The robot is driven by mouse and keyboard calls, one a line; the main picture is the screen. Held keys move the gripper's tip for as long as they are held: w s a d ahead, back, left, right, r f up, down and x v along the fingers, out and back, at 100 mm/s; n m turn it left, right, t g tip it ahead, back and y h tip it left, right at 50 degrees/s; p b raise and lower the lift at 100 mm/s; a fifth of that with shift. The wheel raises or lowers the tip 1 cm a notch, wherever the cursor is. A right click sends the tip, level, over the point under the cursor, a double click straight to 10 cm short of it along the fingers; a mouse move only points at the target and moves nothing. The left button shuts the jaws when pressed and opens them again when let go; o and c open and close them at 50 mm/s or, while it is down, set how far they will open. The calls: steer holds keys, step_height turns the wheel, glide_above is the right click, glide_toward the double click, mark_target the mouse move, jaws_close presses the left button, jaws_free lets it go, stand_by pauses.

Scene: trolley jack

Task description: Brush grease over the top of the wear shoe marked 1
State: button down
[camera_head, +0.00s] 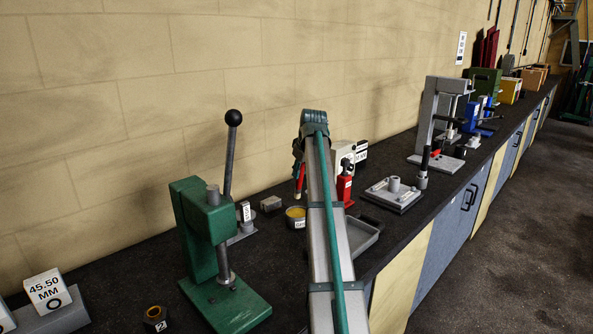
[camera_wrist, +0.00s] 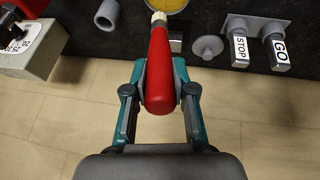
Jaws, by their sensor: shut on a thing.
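My gripper (camera_head: 299,150) is shut on the red handle of a brush (camera_head: 300,180), above the back part of the bench. In the wrist view my gripper's fingers (camera_wrist: 160,75) close on both sides of the red brush handle (camera_wrist: 160,65). The brush's pale ferrule points to the top edge of that view. A tin of yellow grease (camera_head: 296,212) stands just below the brush; it also shows at the top of the wrist view (camera_wrist: 165,4). I cannot tell whether the bristles touch the grease. I cannot make out a wear shoe marked 1.
A green press (camera_head: 205,245) with a tall lever stands left of the tin. STOP (camera_wrist: 239,48) and GO (camera_wrist: 279,52) blocks share a plate. The wall is close behind.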

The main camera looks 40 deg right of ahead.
steer(key=shift+f+b, duration=1.45)
steer(key=shift+f, duration=2.05)
steer(key=shift+r+p, duration=1.85)
steer(key=shift+r, duration=1.65)
steer(key=shift+a, duration=0.1)
